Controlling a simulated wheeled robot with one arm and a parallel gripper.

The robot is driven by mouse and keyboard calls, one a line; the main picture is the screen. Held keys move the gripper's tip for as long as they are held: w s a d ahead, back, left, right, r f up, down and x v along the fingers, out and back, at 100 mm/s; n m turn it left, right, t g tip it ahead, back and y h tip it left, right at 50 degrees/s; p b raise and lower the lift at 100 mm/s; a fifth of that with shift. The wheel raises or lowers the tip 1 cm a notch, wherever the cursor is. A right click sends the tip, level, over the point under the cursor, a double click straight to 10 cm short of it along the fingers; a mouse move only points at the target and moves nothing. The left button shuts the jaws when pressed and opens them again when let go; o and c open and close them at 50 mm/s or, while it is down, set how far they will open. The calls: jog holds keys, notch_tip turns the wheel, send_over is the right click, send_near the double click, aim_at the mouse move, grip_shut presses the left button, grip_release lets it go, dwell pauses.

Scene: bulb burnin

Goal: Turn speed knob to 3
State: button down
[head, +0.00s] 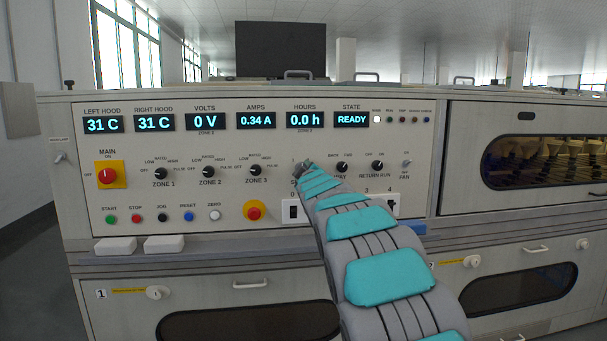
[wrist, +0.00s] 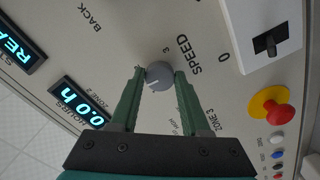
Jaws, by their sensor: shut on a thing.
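The speed knob (wrist: 159,74) is a small round grey knob with a short pale mark on its face. It shows in the wrist view beside the printed SPEED label, with a 3 and a 0 near it. My gripper (wrist: 160,78) has its two green fingers on either side of the knob and is shut on it. In the head view my gripper (head: 306,167) is at the panel, right of the ZONE 3 knob (head: 255,170), and my arm hides the speed knob. I cannot tell for sure which number the mark points at.
A red stop button on yellow (wrist: 273,107) and a black switch on a white plate (wrist: 266,43) are near the gripper. The displays above include HOURS (head: 306,121) and STATE (head: 352,120), reading READY. The BACK/FWD knob (head: 342,167) is close to my arm's right.

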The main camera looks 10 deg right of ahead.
jog(key=m, duration=2.6)
jog(key=shift+a+f, duration=0.15)
jog(key=shift+a, duration=0.1)
dwell(0.3)
jog(key=shift+c, duration=1.9)
grip_release()
jog(key=shift+s, duration=0.1)
